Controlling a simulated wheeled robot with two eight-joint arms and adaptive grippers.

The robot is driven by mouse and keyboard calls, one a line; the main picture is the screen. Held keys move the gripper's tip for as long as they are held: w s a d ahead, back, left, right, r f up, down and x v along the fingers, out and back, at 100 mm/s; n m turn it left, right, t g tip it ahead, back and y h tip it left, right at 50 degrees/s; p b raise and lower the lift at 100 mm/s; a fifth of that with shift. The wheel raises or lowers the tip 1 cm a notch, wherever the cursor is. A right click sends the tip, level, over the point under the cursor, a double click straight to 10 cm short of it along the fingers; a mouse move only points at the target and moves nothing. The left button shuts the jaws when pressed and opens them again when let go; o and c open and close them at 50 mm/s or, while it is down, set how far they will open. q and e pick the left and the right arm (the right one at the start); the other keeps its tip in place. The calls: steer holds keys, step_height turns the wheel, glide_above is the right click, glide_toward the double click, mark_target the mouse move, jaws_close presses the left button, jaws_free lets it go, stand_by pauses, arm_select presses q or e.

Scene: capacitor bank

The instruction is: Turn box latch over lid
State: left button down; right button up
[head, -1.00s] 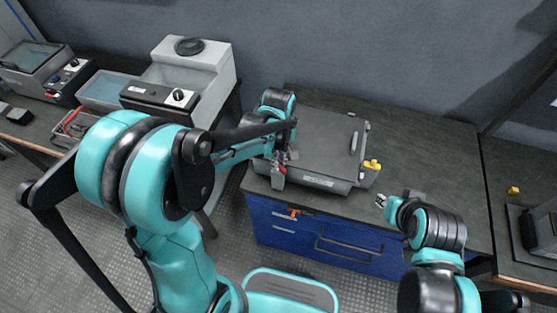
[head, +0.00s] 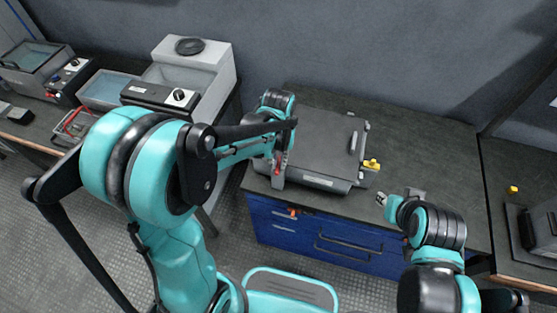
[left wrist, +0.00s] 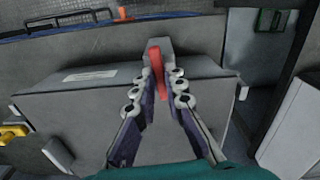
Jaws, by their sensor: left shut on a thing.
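The grey box (head: 318,135) sits on the dark workbench with its flat lid closed. A red latch (head: 278,170) is at its front left corner, and a yellow latch (head: 372,164) is at its right side. My left gripper (head: 279,158) is at the front left corner, shut on the red latch. In the left wrist view, the red latch (left wrist: 157,66) stands between the two fingers (left wrist: 160,82), beside a grey block on the box edge. My right gripper (head: 381,199) is above the bench, right of the box and apart from it; its opening is too small to judge.
The workbench (head: 430,150) has free room right of the box. Blue drawers (head: 345,240) with handles are below its front edge. A grey machine (head: 205,75) with a black knob panel stands at left. A small yellow part (head: 514,189) lies on the right bench.

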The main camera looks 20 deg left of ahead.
mark_target(278, 164)
arm_select(q)
steer(key=shift+m, duration=0.6)
steer(key=c, duration=1.6)
jaws_free()
step_height(278, 164, up, 12)
